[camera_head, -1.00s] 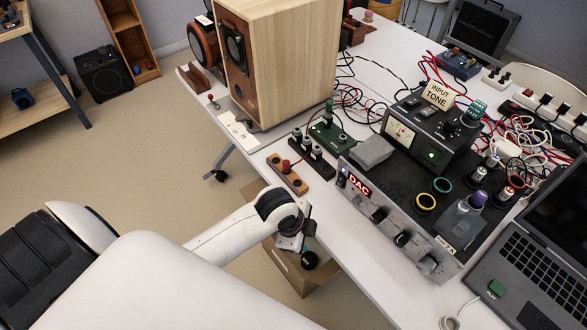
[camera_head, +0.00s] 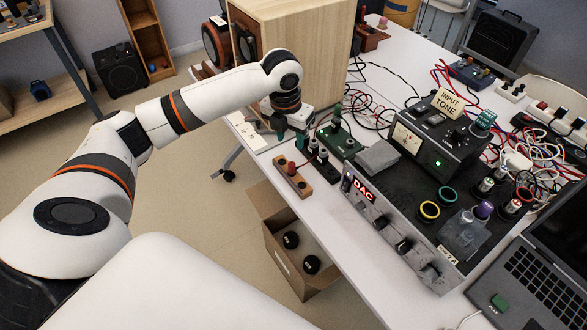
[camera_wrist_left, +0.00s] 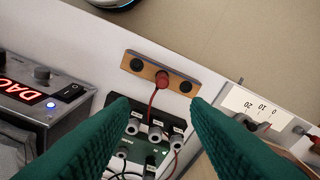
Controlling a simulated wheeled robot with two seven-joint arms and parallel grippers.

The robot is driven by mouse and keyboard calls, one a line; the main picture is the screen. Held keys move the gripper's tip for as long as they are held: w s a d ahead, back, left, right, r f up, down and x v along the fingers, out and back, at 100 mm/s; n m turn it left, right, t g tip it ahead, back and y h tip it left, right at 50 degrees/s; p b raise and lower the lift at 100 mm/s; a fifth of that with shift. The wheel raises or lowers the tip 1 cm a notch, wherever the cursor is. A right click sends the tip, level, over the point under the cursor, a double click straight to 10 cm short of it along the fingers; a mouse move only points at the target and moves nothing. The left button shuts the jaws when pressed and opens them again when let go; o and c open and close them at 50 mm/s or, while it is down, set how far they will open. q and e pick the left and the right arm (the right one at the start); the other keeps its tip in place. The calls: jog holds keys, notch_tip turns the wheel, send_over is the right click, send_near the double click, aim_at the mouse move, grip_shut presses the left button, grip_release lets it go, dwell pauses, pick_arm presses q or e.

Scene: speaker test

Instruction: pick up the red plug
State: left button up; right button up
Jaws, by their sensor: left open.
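A red plug (camera_head: 291,166) stands in a small wooden block (camera_head: 293,179) with black sockets, near the table's front edge. In the left wrist view the red plug (camera_wrist_left: 162,79) sits mid-block, ahead of and between the fingertips, with a red lead running from it towards a dark terminal block (camera_wrist_left: 148,132). My left gripper (camera_head: 290,138) is above the table, just behind the wooden block in the head view. In the left wrist view my left gripper (camera_wrist_left: 158,105) has its green fingers wide apart, with nothing held between the tips. My right gripper is not in view.
A large wooden speaker (camera_head: 300,50) stands behind my left gripper. A green-board device (camera_head: 340,140) and the DAC unit (camera_head: 385,215) are to the right, with tangled cables beyond. An open cardboard box (camera_head: 282,275) is on the floor below the table edge.

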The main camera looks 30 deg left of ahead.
pick_arm(q)
send_over(292, 163)
notch_tip(292, 163, down, 6)
jog(key=shift+s+a, duration=0.1)
jog(key=shift+s, duration=0.05)
jog(key=shift+f+p, duration=0.55)
jog(key=shift+f, duration=2.25)
jog(key=shift+c, duration=0.2)
grip_shut()
